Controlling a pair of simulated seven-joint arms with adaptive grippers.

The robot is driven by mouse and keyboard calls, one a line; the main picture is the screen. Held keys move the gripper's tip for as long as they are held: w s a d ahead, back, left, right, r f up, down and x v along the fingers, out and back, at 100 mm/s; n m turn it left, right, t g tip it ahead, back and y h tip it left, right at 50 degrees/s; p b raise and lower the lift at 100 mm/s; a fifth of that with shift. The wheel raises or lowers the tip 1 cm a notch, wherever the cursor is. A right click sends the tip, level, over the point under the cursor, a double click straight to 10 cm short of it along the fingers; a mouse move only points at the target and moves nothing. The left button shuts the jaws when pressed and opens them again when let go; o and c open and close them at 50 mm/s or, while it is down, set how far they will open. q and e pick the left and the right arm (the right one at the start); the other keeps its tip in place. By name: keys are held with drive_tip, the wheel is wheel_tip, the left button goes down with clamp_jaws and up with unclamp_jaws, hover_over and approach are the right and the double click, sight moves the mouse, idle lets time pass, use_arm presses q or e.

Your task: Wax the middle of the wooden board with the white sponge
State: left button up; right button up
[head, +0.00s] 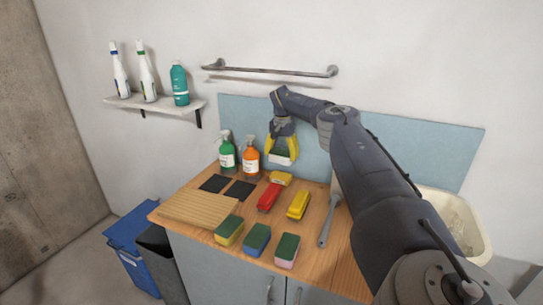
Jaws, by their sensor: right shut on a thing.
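The wooden board (190,208) lies flat at the left front of the wooden counter, and its top looks bare. My right gripper (282,158) is shut on the white sponge (281,156), pale with a dark lower edge. It holds the sponge above the back of the counter, in front of the blue wall panel and to the right of the orange spray bottle. The sponge is up and to the right of the board in the picture, apart from it. Yellow finger parts cover its sides. My left gripper is not in view.
Green-topped sponges (257,239) line the counter's front edge beside the board. Black pads (239,190), a red brush (268,197) and a yellow brush (298,204) lie behind. Green (226,156) and orange (250,161) spray bottles stand at the back. A sink (470,226) is right.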

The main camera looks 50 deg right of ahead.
sight(281, 175)
drive_tip(key=shift+d+f, duration=0.1)
drive_tip(key=shift+f, duration=2.9)
drive_tip(key=shift+f, duration=0.55)
drive_tip(key=shift+r, duration=3.5)
